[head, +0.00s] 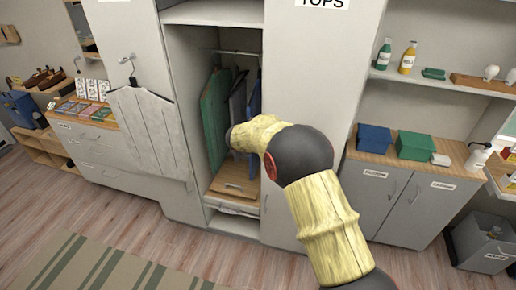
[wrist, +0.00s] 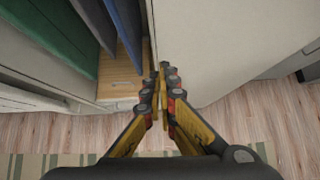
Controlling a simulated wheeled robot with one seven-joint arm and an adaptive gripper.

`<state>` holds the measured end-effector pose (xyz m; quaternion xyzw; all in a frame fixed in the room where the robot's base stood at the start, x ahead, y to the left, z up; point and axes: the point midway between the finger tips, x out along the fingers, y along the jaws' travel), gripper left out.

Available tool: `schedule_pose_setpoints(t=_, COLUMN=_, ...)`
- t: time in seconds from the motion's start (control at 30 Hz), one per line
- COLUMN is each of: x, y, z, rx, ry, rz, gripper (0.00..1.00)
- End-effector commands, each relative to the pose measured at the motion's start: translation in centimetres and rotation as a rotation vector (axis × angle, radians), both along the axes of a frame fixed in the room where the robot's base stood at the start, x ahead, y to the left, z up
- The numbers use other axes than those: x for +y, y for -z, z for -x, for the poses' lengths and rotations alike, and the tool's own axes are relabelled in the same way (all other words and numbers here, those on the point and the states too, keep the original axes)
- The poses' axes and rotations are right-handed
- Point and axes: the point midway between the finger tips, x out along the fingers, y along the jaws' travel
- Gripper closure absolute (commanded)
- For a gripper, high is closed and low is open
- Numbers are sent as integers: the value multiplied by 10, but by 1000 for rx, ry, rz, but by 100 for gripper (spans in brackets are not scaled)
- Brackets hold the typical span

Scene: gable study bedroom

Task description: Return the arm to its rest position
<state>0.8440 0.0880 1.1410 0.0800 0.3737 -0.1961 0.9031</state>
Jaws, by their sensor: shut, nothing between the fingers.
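My arm, in yellow sleeves with dark joints, reaches from the lower right toward the open wardrobe (head: 172,80) in the head view. The arm's end hides my gripper there. In the wrist view my gripper (wrist: 164,72) is shut and empty, its fingertips together. It is beside the edge of the wardrobe opening, in front of the pale door panel (wrist: 220,50). Garments hang inside the wardrobe: a green one (head: 214,112), a grey one and a blue one (head: 254,92). The green one also shows in the wrist view (wrist: 50,30).
A light garment (head: 148,130) hangs on the left of the wardrobe. Drawers (head: 95,150) stand further left. A grey cabinet (head: 390,200) with blue and green boxes stands on the right, near a grey bin (head: 485,240). The wooden floor in front holds a striped rug (head: 90,272).

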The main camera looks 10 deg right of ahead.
Motion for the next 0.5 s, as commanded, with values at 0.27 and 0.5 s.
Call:
schedule_pose_setpoints(t=0.27, x=8, y=-21, z=21, rx=1, ry=1, rz=1, gripper=100)
schedule_pose_setpoints(t=0.5, x=9, y=-23, z=23, rx=12, ry=-22, rz=20, gripper=100)
